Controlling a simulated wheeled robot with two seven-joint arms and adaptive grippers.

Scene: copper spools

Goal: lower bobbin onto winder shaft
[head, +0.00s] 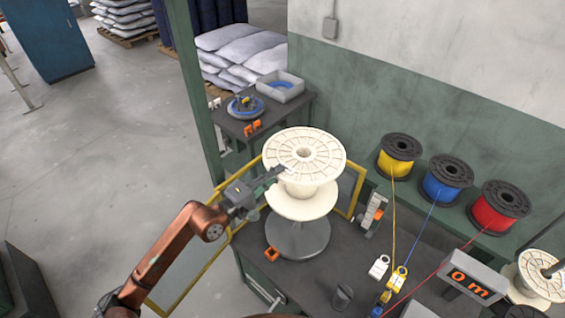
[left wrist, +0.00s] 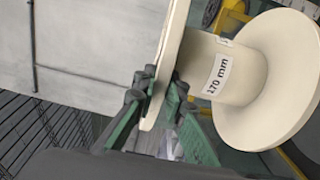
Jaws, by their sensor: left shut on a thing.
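A cream bobbin (head: 308,150) stands about upright over the round grey winder base (head: 298,240) on the dark bench in the head view. My left gripper (head: 272,181) is shut on the near left rim of the upper flange. In the left wrist view its green fingers (left wrist: 165,108) sit on both sides of that flange, and the bobbin (left wrist: 262,85) has a "170 mm" label on its core. My right gripper is not in view.
Yellow (head: 395,158), blue (head: 447,181) and red spools (head: 499,207) line the wall, with wires running to guides on the bench. A display box (head: 472,279) stands at the right. A yellow-framed guard (head: 190,281) borders the bench's left. An orange block (head: 271,254) lies beside the base.

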